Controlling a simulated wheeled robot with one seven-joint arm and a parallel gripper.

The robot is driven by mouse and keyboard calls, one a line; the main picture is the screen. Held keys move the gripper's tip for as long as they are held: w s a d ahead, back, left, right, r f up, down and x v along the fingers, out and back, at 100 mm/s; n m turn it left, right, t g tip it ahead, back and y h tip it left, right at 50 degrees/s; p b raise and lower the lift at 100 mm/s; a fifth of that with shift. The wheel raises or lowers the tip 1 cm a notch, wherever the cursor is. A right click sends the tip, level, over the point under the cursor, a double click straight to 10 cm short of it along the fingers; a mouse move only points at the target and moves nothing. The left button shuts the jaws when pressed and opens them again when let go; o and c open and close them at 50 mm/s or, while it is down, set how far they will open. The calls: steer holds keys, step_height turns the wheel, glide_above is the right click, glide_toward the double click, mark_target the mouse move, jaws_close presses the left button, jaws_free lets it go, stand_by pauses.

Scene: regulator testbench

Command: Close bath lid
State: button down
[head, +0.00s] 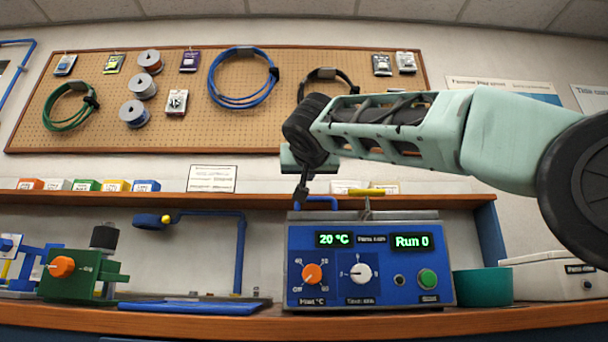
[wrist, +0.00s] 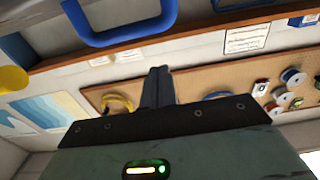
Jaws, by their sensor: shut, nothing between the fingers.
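The blue bath unit (head: 370,262) stands on the bench right of centre, with two green displays reading 20 °C and Run 0. A grey plate (head: 400,215) runs along its top; from this low angle I cannot tell how the lid lies. A yellow crossbar on a post (head: 367,192) stands above the plate. A blue curved bar (head: 320,200) shows behind the top left of the unit. My gripper (head: 301,194) is shut and empty, fingers pointing down above the unit's left end. In the wrist view its fingers (wrist: 158,85) are together, with a blue loop (wrist: 120,32) near them.
A teal container (head: 483,287) and a white device (head: 552,278) stand to the right of the unit. A blue flat plate (head: 190,307) and a green block with an orange knob (head: 80,275) are to the left. A shelf (head: 240,201) runs behind my gripper, below a pegboard (head: 200,110).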

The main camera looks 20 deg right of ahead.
steer(key=f+b+v, duration=0.1)
steer(key=v, duration=0.9)
steer(key=shift+b, duration=0.35)
steer(key=shift+f, duration=0.1)
steer(key=s+a+f+n+g+y+p, duration=0.1)
steer(key=a+f+n+g+y+p, duration=0.3)
steer(key=f, duration=0.9)
steer(key=s+a+f+n+g+y+p, duration=0.15)
steer(key=a+f+n+g, duration=0.3)
steer(key=f, duration=0.95)
steer(key=s+d+f+n+g+p, duration=0.35)
steer(key=s+f+g+p, duration=0.45)
steer(key=s+f, duration=1.5)
step_height(320, 180, up, 37)
steer(key=m+p, duration=0.1)
steer(key=p, duration=3.5)
steer(key=shift+w+d+r+g+y+p, duration=0.15)
steer(key=shift+d+r+g+y+p, duration=0.05)
steer(key=shift+d+g+y+p, duration=0.2)
